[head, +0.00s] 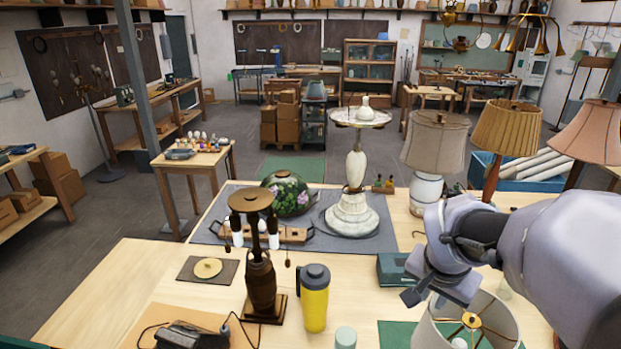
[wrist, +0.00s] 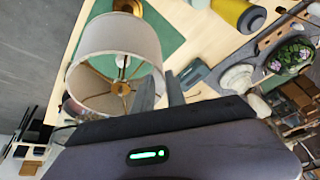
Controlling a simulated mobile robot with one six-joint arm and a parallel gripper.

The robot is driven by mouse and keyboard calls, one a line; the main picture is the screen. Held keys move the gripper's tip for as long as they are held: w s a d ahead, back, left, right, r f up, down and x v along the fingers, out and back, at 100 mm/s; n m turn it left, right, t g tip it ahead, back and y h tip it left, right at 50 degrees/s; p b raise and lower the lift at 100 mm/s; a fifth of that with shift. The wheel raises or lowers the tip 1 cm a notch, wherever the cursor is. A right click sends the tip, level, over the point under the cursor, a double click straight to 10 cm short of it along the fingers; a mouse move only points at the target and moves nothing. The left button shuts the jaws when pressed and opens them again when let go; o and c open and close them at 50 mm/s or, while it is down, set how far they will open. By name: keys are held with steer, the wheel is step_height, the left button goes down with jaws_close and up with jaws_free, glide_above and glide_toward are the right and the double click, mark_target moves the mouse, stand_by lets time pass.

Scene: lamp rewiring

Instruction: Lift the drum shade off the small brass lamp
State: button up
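The small brass lamp's drum shade (head: 423,332) is pale fabric with an open top and brass spokes, at the lower right of the head view. In the wrist view the shade (wrist: 118,38) fills the upper left, with the spokes and a white stem inside it. The lamp's round brass base (wrist: 130,6) shows at the top edge of the wrist view. My gripper (wrist: 160,88) is open, its two grey fingers apart beside the shade's rim. One finger overlaps the rim in the picture; I cannot tell whether it touches. In the head view my wrist partly hides the shade.
A yellow tumbler (head: 314,305) and a dark turned lamp (head: 260,280) stand left of the shade. A teal box (head: 392,269) is close behind my gripper. Shaded lamps (head: 435,145) stand at the back right.

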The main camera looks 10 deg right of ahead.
steer(key=x, duration=0.8)
steer(key=shift+w+d+f, duration=0.1)
steer(key=shift+f, duration=0.2)
jaws_close()
steer(key=shift+r, duration=0.1)
stand_by(0.9)
step_height(320, 180, up, 15)
steer(key=p, duration=0.9)
steer(key=shift+p, duration=0.3)
steer(key=shift+r, duration=0.1)
